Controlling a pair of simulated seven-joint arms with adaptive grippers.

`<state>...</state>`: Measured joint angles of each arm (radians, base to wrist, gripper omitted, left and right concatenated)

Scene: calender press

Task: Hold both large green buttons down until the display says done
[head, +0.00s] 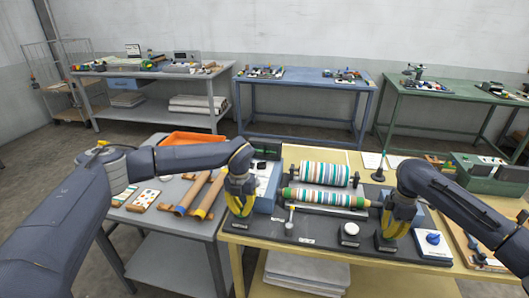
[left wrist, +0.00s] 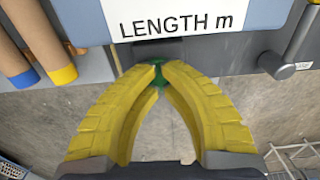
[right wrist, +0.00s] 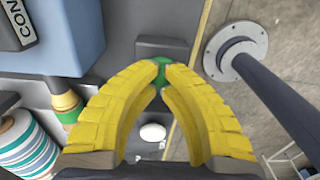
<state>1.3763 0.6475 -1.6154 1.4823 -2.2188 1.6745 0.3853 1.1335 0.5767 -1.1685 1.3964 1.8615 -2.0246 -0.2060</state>
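My left gripper (head: 240,212) points down at the left front of the press. In the left wrist view its yellow fingertips (left wrist: 160,68) are together over a green button (left wrist: 158,82), which they mostly cover. My right gripper (head: 391,235) points down at the right front. In the right wrist view its fingertips (right wrist: 163,70) are together over the other green button (right wrist: 161,62), partly hidden. Neither gripper holds anything. I cannot tell whether the buttons are touched or pressed. No display text saying done is readable; a "LENGTH m" label (left wrist: 180,25) shows in the left wrist view.
Striped rollers (head: 325,174) lie between my grippers. Cardboard tubes (head: 202,194) and an orange tray (head: 190,139) are on the grey table at left.

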